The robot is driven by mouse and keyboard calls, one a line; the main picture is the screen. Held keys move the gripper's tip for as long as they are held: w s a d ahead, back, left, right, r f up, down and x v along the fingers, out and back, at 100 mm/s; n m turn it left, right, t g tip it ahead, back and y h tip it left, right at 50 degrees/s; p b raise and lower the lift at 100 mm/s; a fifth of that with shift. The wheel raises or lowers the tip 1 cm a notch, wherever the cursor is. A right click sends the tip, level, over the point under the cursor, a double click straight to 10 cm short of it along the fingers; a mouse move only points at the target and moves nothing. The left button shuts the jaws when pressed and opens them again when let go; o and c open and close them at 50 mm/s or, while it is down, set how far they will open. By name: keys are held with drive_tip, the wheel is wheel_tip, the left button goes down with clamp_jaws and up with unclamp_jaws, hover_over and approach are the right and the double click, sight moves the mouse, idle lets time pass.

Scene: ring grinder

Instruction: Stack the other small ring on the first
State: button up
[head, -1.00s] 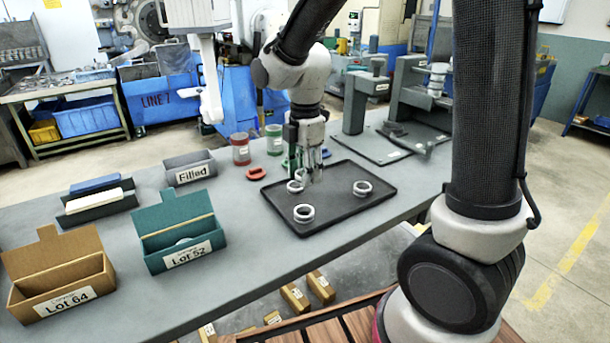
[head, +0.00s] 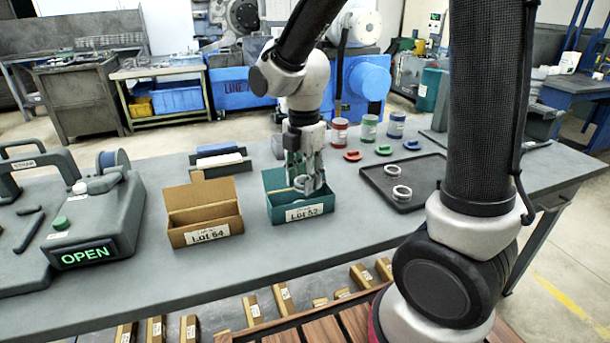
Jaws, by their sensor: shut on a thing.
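My gripper (head: 302,180) is over the teal box (head: 298,213) labelled Lot 52, its fingers pointing down. It is shut on a small pale metal ring (head: 304,186), which shows between the fingertips at the box's opening. I cannot tell whether this ring touches anything below it. The inside of the box is mostly hidden by its front wall and my gripper, so no other ring can be made out in it. Two more rings lie apart on the black tray (head: 374,188) to the right: one farther back (head: 392,170), one nearer (head: 401,193).
A brown Lot 64 box (head: 203,212) stands just left of the teal box. A machine with a green OPEN display (head: 88,255) is at the far left. Red (head: 340,131), green (head: 369,127) and blue (head: 396,125) jars stand behind. The bench front is clear.

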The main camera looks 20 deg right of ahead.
sight(301, 194)
drive_tip(key=shift+w+d+f, duration=0.1)
drive_tip(key=shift+w+f, duration=1.5)
drive_tip(key=shift+f, duration=0.4)
drive_tip(key=shift+s+f, duration=0.25)
drive_tip(key=shift+f, duration=0.45)
drive_tip(key=shift+c, duration=1.4)
drive_tip(key=shift+s+f, duration=0.25)
drive_tip(key=shift+f, duration=0.25)
clamp_jaws()
drive_tip(key=o, duration=0.6)
unclamp_jaws()
drive_tip(key=shift+w+f, duration=0.25)
drive_tip(key=shift+f, duration=0.35)
drive_tip(key=shift+c, duration=0.2)
drive_tip(key=shift+w, duration=0.35)
drive_tip(key=o, duration=1.6)
drive_tip(key=shift+w, duration=0.1)
drive_tip(key=shift+r, duration=0.1)
